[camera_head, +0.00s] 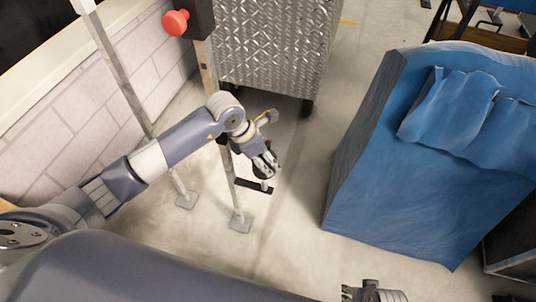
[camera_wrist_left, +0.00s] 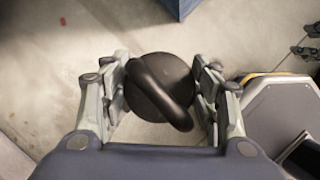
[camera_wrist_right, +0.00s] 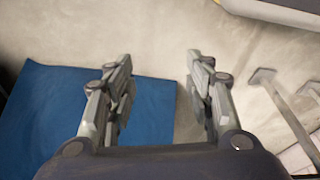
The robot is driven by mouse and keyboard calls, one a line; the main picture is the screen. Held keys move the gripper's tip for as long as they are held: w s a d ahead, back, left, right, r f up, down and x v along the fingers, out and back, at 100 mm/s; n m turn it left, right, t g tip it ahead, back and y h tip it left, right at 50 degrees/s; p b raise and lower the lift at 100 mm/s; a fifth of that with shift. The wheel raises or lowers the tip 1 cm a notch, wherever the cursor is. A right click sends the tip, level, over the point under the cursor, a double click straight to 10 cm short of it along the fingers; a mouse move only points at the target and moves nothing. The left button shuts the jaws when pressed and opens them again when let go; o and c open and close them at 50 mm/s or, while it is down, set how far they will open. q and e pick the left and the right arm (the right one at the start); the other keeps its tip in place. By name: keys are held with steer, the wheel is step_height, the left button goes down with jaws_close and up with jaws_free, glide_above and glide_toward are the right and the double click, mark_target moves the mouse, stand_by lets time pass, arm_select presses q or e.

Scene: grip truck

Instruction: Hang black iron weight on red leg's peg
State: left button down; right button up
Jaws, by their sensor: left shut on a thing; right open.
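The black iron weight (camera_wrist_left: 160,85), a round ball with a thick loop handle, sits between the fingers of my left gripper (camera_wrist_left: 163,92), which is shut on it. In the head view my left gripper (camera_head: 265,160) is beside the stand's pole (camera_head: 233,185), to its right; the weight is hard to make out there. The pole carries a red knob (camera_head: 175,22) on a dark block at its top. A black bar (camera_head: 250,186) juts right low on the pole, with a short pin at its end just below my left gripper. My right gripper (camera_wrist_right: 157,90) is open and empty; it also shows at the bottom edge (camera_head: 370,292).
A blue-covered box (camera_head: 400,185) stands at the right. A silver diamond-plate cabinet (camera_head: 275,45) stands behind the pole. A second, pale pole (camera_head: 125,75) stands at the left near a block wall (camera_head: 80,115). Open floor lies between the stand and the blue box.

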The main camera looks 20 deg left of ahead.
mark_target(263, 158)
arm_select(q)
steer(key=shift+w+r+n, duration=0.1)
steer(key=shift+w+n, duration=0.25)
steer(key=shift+n, duration=0.05)
arm_select(e)
steer(key=shift+w, duration=0.2)
steer(key=shift+r, duration=0.1)
